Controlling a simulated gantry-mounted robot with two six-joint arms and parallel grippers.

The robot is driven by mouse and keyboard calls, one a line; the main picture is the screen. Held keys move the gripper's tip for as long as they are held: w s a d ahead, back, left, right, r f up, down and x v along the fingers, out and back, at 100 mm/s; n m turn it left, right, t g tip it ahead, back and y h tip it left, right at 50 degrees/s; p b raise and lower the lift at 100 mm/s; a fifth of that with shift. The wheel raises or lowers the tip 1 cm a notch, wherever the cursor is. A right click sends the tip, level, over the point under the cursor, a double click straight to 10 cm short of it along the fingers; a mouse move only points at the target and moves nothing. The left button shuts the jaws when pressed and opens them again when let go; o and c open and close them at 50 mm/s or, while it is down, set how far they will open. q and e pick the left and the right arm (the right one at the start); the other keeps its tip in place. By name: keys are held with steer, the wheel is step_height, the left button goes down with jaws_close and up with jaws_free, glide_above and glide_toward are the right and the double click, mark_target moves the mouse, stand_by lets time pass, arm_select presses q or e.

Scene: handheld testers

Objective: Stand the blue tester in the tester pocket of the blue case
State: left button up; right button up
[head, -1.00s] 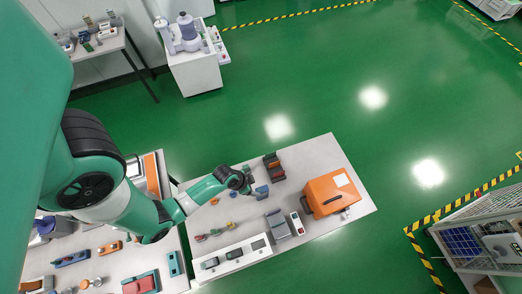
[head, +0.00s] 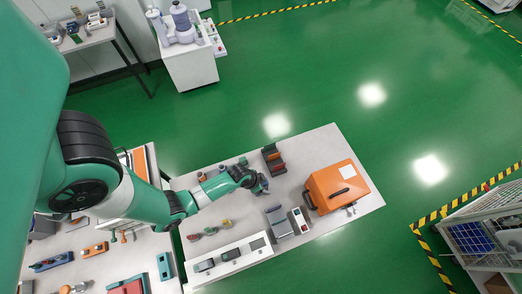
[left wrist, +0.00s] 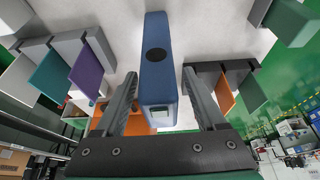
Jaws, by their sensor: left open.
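The blue tester (left wrist: 157,60) is a blue block with a dark round spot on its face. In the left wrist view it lies between the two fingers of my left gripper (left wrist: 160,78), which are open with a gap on each side. In the head view the left gripper (head: 262,184) is low over the table, and it mostly hides the tester. A grey-blue case (head: 278,220) stands nearby; in the left wrist view a grey holder with blue and purple panels (left wrist: 88,68) shows at left. I cannot tell for sure which is the blue case. My right gripper is not in view.
A dark holder with orange panels (head: 273,159) stands close behind the gripper. A large orange box (head: 337,187) stands to the right. A red-and-white device (head: 299,220) stands beside the grey-blue case. A white panel (head: 228,258) with small devices lies along the front.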

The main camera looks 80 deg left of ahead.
arm_select(q)
steer(key=shift+w, duration=0.1)
jaws_close()
stand_by(0.3)
steer(key=shift+r+p, duration=0.35)
steer(key=shift+r, duration=0.05)
step_height(320, 180, up, 3)
steer(key=shift+r+p, duration=0.1)
steer(key=shift+p, duration=0.85)
steer(key=s+d+r+p, duration=0.6)
steer(key=s+d+r, duration=0.3)
steer(key=s, duration=0.2)
step_height(320, 180, up, 6)
steer(key=p, duration=0.5)
steer(key=shift+w+p, duration=0.2)
steer(key=shift+p, duration=0.2)
